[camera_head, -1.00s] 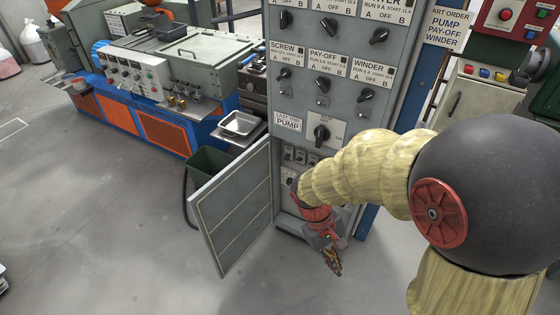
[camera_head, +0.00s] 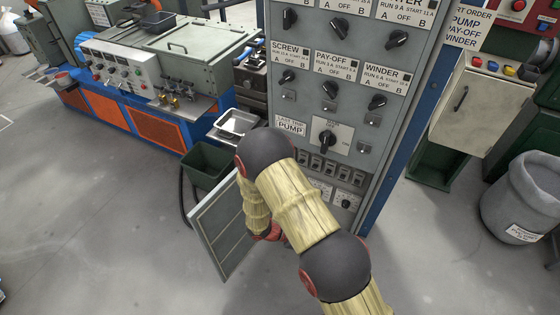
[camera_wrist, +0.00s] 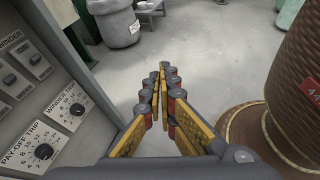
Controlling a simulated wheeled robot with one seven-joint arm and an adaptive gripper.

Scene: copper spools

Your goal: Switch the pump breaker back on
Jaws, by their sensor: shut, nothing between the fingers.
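The grey control cabinet (camera_head: 352,104) stands at centre in the head view, its lower door (camera_head: 218,228) swung open to the left. A row of small breakers (camera_head: 330,167) shows in the opening. Their labels and lever positions are too small to read, so I cannot tell which is the pump's. A "LAST TRIP PUMP" plate (camera_head: 291,126) sits above them. In the wrist view, a breaker labelled WINDER (camera_wrist: 38,63) is at left. My gripper (camera_wrist: 164,70) is shut and empty, right of the panel and apart from it. My arm hides it in the head view.
Pay-off trip (camera_wrist: 44,152) and winder trip (camera_wrist: 77,109) dials sit beside the gripper. A large copper spool (camera_wrist: 300,75) stands close on its right. A grey bin (camera_head: 522,200) stands right of the cabinet, a green bin (camera_head: 208,163) left.

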